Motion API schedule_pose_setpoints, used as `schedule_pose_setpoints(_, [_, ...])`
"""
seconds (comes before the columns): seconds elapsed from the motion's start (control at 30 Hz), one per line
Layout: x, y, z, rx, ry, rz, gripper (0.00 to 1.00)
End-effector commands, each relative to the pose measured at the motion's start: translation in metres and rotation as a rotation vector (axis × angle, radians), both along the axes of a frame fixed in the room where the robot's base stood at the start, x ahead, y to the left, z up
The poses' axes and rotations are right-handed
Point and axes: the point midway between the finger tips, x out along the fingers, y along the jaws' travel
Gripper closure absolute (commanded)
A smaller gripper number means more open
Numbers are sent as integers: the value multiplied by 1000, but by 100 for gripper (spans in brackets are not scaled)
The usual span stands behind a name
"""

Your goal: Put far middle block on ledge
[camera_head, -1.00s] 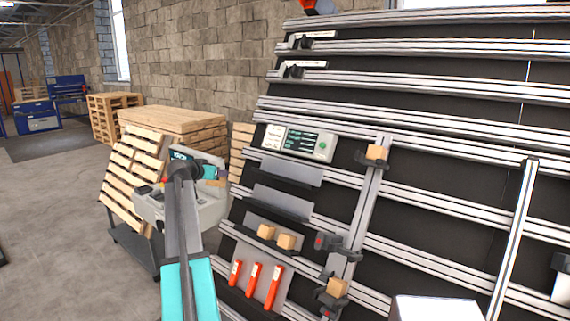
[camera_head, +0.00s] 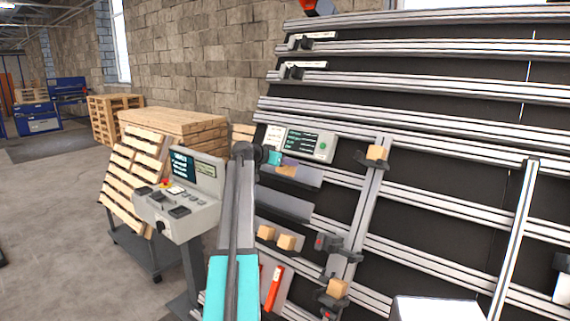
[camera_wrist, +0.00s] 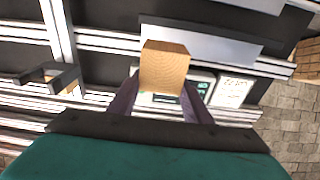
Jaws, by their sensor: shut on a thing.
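My gripper (camera_head: 285,167) is shut on a wooden block (camera_wrist: 165,68), which sits between its two fingers in the wrist view. In the head view the held block (camera_head: 287,171) is in front of the upper grey ledge (camera_head: 308,178) on the slanted rack, just below the small display panel. The wrist view shows a grey plate (camera_wrist: 220,48) behind the block. I cannot tell whether the block touches the ledge. A second grey ledge (camera_head: 290,205) below looks empty.
Two wooden blocks (camera_head: 266,232) (camera_head: 286,242) sit on a lower ledge. Other blocks rest at clamps on the upright rail (camera_head: 377,152) and lower down (camera_head: 337,288). A display panel (camera_head: 310,145) is close above my gripper. A control console (camera_head: 185,200) stands left.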

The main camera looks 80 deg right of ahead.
Motion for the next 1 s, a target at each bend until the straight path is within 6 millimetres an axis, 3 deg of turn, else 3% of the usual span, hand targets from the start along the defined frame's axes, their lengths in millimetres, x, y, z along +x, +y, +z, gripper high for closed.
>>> schedule_pose_setpoints(0.47, [-1,-2,-1,-1,1,1,78])
schedule_pose_setpoints(1.0, [-11,-22,-12,0,-1,2,78])
